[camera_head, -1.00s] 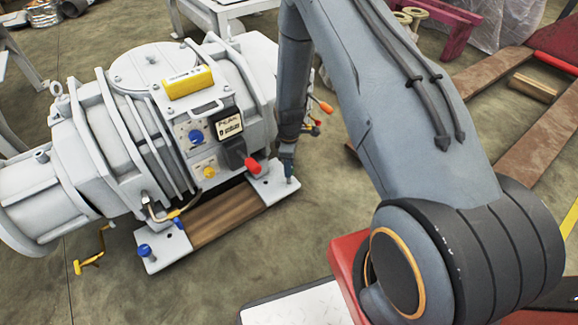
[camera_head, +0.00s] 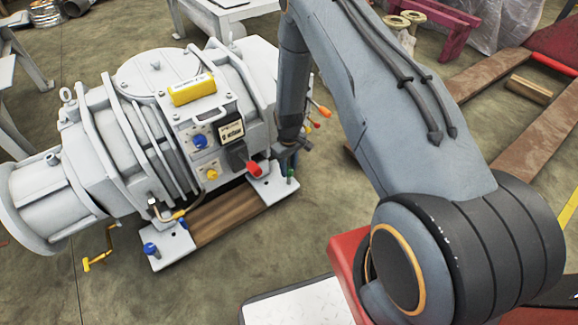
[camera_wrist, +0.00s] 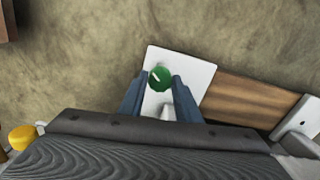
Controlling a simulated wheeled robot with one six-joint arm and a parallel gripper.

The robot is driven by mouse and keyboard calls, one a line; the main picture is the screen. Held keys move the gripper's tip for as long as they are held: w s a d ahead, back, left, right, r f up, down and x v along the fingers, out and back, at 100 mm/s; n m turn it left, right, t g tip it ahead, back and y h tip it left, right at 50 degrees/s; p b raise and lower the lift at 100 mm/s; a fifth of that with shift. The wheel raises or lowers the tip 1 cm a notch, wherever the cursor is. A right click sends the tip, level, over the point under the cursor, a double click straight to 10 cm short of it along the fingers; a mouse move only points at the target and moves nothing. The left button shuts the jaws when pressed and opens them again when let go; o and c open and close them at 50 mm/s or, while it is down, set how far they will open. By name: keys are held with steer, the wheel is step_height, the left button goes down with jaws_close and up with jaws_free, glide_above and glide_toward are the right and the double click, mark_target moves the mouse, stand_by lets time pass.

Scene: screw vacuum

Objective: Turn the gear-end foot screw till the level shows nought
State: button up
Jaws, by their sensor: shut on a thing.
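The grey vacuum pump (camera_head: 130,120) stands on its base in the head view, with a yellow level (camera_head: 192,88) on top. The level's reading is too small to make out. A green foot screw (camera_head: 290,174) rises from the white foot plate (camera_head: 268,186) at the pump's right end. In the wrist view the green screw head (camera_wrist: 159,78), with a white line across it, sits between my gripper's (camera_wrist: 158,82) two blue fingers. My gripper is shut on this screw. A blue foot screw (camera_head: 151,249) stands on the left front plate.
A red-knobbed lever (camera_head: 254,169) juts from the pump close to my gripper. A wooden beam (camera_head: 225,215) lies between the foot plates. A yellow crank (camera_head: 100,258) is at lower left. Open floor lies right of the foot plate.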

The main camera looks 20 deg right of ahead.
mark_target(289, 170)
steer(key=shift+m+p, duration=0.5)
steer(key=shift+m, duration=1.5)
steer(key=o, duration=1.1)
steer(key=shift+c, duration=0.2)
steer(key=shift+r+p, duration=1.2)
steer(key=shift+r, duration=2.7)
